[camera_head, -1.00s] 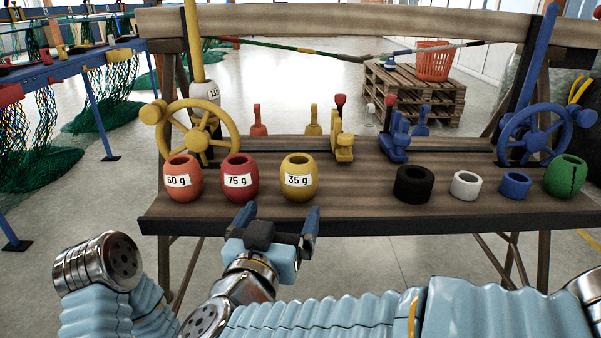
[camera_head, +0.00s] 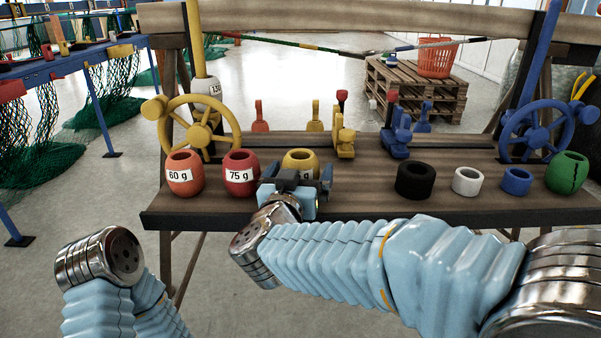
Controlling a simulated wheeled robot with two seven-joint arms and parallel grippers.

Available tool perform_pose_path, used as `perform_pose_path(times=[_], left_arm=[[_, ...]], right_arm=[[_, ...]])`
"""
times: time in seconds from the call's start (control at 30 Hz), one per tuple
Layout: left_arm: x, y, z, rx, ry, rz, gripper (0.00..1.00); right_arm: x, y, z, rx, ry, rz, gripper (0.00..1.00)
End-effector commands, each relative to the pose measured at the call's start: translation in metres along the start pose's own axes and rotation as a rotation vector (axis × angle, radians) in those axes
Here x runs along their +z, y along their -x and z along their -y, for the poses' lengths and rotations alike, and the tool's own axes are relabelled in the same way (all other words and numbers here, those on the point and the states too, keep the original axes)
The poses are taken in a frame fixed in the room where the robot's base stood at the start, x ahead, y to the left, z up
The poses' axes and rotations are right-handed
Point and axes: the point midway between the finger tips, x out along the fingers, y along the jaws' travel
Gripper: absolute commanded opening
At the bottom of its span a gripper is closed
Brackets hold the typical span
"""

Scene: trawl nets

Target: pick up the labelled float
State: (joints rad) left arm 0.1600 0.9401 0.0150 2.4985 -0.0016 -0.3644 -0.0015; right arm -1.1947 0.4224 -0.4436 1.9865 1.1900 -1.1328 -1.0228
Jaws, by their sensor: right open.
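Three labelled floats stand in a row on the left of the wooden bench: an orange one marked 60 g (camera_head: 184,173), a red one marked 75 g (camera_head: 240,173) and a yellow one (camera_head: 300,158). The yellow float's label is now mostly hidden behind my right gripper (camera_head: 297,176). That gripper is open, with its fingers spread at the near side of the yellow float, one toward each side. I cannot tell whether the fingers touch it. My left gripper is outside the picture; only part of that arm shows at lower left.
Black (camera_head: 415,181), white (camera_head: 466,181) and blue (camera_head: 516,182) rings and a green float with a dark jagged line (camera_head: 567,172) stand on the right. A yellow handwheel (camera_head: 200,128) and a blue handwheel (camera_head: 538,132) flank the bench. Small levers stand behind.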

Motion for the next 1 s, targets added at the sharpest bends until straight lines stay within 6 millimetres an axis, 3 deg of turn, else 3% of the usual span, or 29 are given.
perform_pose_path(times=[0.07,0.4,0.77,0.93,1.0], left_arm=[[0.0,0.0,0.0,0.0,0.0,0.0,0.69],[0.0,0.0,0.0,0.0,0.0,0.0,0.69],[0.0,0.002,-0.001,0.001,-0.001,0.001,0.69],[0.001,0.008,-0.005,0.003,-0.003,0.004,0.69],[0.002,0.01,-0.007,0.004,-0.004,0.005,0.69]], right_arm=[[0.0,0.0,0.0,0.0,0.0,0.0,0.95],[0.0,0.001,0.0,0.0,0.0,0.0,0.43],[-0.008,0.001,0.0,0.0,-0.002,-0.001,0.43],[-0.033,0.0,-0.003,0.001,-0.005,-0.001,0.43],[-0.044,0.01,-0.005,-0.003,-0.006,-0.002,0.43]])
